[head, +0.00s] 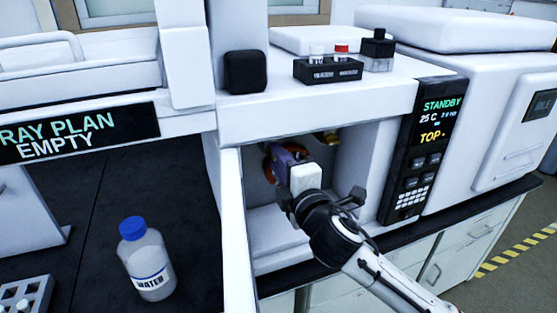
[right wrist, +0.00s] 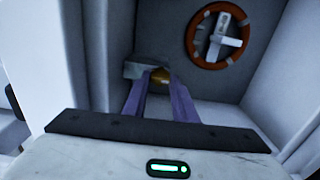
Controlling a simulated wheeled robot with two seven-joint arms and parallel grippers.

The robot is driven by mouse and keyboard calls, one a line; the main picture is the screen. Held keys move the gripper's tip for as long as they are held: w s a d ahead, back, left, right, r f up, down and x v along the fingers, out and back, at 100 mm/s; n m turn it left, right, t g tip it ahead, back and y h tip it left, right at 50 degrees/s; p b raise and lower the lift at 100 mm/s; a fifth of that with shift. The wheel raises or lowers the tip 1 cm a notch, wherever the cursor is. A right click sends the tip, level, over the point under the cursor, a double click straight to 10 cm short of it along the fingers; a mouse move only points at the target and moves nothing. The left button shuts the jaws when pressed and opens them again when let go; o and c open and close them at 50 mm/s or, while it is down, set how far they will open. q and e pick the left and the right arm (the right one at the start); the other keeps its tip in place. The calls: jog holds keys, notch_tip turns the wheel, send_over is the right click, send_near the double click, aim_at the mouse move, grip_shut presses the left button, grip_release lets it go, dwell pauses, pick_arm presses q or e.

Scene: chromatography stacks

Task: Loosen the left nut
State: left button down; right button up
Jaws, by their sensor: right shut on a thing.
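My right gripper (head: 287,158) reaches into the open compartment of a white instrument. Its purple fingers are shut on a small brass-coloured piece, the left nut (right wrist: 160,75), in the right wrist view (right wrist: 160,92). The nut sits at the compartment's back, partly covered by the fingers; in the head view it is hidden behind the gripper. A grey part shows at the fingertips. A second brass-coloured fitting (head: 328,137) shows to the right, under the compartment's top edge. An orange-brown ring (right wrist: 192,35) with a pale bracket hangs on the inner wall. My left gripper is not in view.
The compartment's white walls stand close around my arm, with a door edge (head: 240,225) at left. A control panel (head: 421,150) reads STANDBY. A vial rack (head: 328,72) stands on top. A water bottle (head: 147,262) stands on the dark bench at left.

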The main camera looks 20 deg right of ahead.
jog(key=shift+f, duration=0.1)
jog(key=o, duration=1)
jog(key=shift+o, duration=0.2)
jog(key=shift+s, duration=0.15)
jog(key=s+b, duration=0.1)
jog(key=s, duration=0.9)
jog(key=shift+d, duration=0.15)
